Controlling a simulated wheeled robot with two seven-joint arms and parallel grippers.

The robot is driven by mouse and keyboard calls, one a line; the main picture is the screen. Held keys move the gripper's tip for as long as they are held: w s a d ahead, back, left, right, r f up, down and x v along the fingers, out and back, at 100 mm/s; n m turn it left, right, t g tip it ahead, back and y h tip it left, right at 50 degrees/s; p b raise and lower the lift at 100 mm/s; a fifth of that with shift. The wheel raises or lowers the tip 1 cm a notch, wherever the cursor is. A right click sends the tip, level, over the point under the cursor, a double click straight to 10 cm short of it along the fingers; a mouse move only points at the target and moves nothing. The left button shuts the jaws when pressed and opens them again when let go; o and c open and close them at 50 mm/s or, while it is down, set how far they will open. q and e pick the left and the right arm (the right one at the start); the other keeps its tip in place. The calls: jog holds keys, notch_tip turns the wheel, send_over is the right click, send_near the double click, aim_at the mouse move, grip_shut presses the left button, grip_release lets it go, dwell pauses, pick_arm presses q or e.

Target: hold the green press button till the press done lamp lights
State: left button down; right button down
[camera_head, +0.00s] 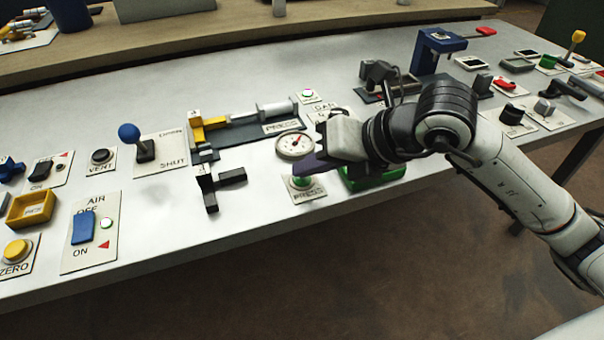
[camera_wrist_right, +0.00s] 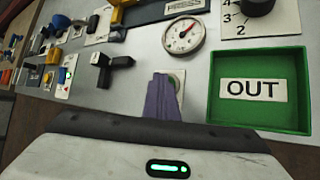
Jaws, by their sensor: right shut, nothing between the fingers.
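The green press button (camera_head: 301,182) sits on a white plate marked PRESS at the front of the bench. My right gripper (camera_head: 303,168) is shut and empty, its dark fingertips pointing down right over the button and covering part of it. In the right wrist view the closed fingers (camera_wrist_right: 162,100) hide most of the button. I cannot tell whether they touch it or whether it is pressed in. A small round lamp (camera_head: 307,94) sits beyond the gauge; its label is too small to read and I cannot tell if it is lit. My left gripper is not in view.
A round gauge (camera_head: 295,145) stands just behind the button. A green OUT tray (camera_wrist_right: 300,118) lies to its right, a black fixture (camera_head: 215,187) to its left. The press (camera_head: 240,122) with yellow and grey parts is behind. The AIR switch (camera_head: 83,227) is far left.

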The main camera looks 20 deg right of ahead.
aim_at(308, 181)
jog(key=shift+r+p, duration=0.55)
jog(key=shift+r, duration=0.3)
jog(key=shift+r, duration=0.1)
notch_tip(308, 181, up, 5)
jog(key=p, duration=0.3)
jog(key=shift+p, duration=0.3)
